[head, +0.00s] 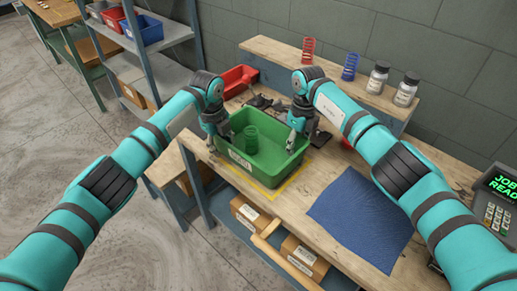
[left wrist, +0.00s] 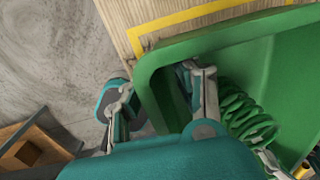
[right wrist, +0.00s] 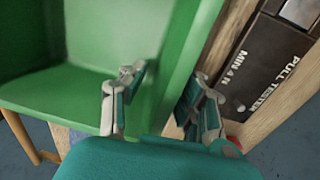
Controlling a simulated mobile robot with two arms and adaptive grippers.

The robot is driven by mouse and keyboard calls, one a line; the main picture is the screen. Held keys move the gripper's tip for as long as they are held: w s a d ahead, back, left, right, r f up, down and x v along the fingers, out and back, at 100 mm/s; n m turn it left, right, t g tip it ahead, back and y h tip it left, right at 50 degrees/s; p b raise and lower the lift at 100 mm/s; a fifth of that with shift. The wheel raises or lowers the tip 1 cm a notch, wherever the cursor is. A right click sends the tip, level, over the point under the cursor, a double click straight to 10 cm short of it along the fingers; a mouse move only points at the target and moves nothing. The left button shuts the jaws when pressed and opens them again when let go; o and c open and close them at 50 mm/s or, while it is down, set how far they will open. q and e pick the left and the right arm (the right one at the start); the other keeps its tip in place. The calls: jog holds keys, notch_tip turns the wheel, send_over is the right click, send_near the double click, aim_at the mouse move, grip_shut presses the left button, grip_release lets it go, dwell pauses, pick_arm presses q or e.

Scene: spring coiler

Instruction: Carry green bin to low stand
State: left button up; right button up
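The green bin (head: 262,172) is on the wooden workbench over a yellow outline, with a green coil spring (head: 251,139) standing inside. My left gripper (head: 217,140) straddles the bin's left wall; in the left wrist view one finger is inside and one outside, with gaps beside the wall (left wrist: 160,75). My right gripper (head: 301,128) straddles the right wall; in the right wrist view its fingers (right wrist: 160,100) are spread either side of it. Both look open. A low wooden-topped stand (head: 166,165) is left of the bench, partly hidden by my left arm.
A red bin (head: 238,78) sits behind the green one. A blue mat (head: 360,218) lies to the right. A back shelf holds red (head: 308,50) and blue springs (head: 350,66) and two bottles. A black pull tester (right wrist: 265,65) is close by my right gripper. Shelving stands at left.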

pick_arm(q)
jog(key=shift+f, duration=0.35)
pick_arm(e)
jog(key=shift+f, duration=0.35)
pick_arm(q)
jog(key=shift+c, duration=0.2)
pick_arm(e)
jog(key=shift+c, duration=0.2)
pick_arm(q)
grip_shut()
pick_arm(e)
grip_shut()
